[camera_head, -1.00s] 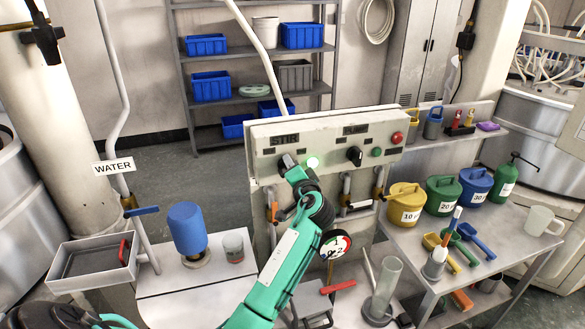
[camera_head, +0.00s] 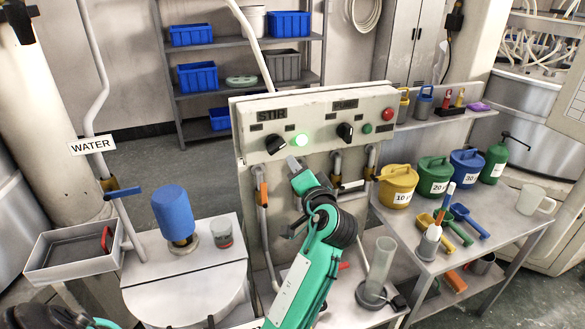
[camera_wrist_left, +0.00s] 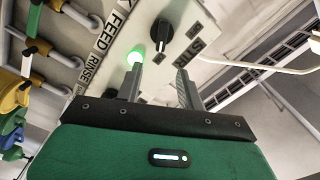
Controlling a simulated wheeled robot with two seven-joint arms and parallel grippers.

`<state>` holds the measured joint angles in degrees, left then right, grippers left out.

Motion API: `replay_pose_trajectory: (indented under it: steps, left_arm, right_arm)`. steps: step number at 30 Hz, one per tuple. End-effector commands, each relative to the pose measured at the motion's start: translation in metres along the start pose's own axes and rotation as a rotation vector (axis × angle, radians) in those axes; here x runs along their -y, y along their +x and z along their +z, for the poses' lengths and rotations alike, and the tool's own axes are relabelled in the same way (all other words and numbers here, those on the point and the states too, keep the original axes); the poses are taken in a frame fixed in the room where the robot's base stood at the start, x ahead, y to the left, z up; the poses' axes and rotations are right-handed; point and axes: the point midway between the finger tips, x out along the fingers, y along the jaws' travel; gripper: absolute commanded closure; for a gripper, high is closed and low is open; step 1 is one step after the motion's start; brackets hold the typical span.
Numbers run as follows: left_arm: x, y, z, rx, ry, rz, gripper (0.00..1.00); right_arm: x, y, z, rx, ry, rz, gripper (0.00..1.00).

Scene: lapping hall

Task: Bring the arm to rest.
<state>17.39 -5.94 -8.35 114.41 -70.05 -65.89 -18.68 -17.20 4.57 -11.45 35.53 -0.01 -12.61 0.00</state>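My left gripper (camera_head: 294,163) is in front of the control panel (camera_head: 330,112), just below the lit green lamp (camera_head: 301,140). The black STIR knob (camera_head: 275,144) is left of that lamp, and the gripper is apart from it. In the left wrist view the two fingers (camera_wrist_left: 158,88) stand apart with nothing between them. The knob (camera_wrist_left: 163,32), with a white mark, and the glowing lamp (camera_wrist_left: 135,57) show beyond the fingertips. My right gripper is in neither view.
Lidded buckets (camera_head: 397,186) and a glass cylinder (camera_head: 378,272) stand to the right. Free floor shows behind the left bench.

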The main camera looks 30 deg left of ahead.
Motion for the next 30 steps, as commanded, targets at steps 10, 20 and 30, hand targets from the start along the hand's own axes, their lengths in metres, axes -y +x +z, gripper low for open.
replay_pose_trajectory:
  steps: [10,20,30]
  left_arm:
    - [0.001,-0.004,0.000,0.001,-0.001,0.000,0.62]
    - [-0.006,-0.005,0.007,0.006,-0.006,0.023,0.62]
    - [-0.102,-0.057,0.126,0.116,-0.114,0.433,0.62]
  right_arm:
    - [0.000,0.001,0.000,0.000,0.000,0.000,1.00]
    - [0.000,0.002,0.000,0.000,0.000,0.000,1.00]
    - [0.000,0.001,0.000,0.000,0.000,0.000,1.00]
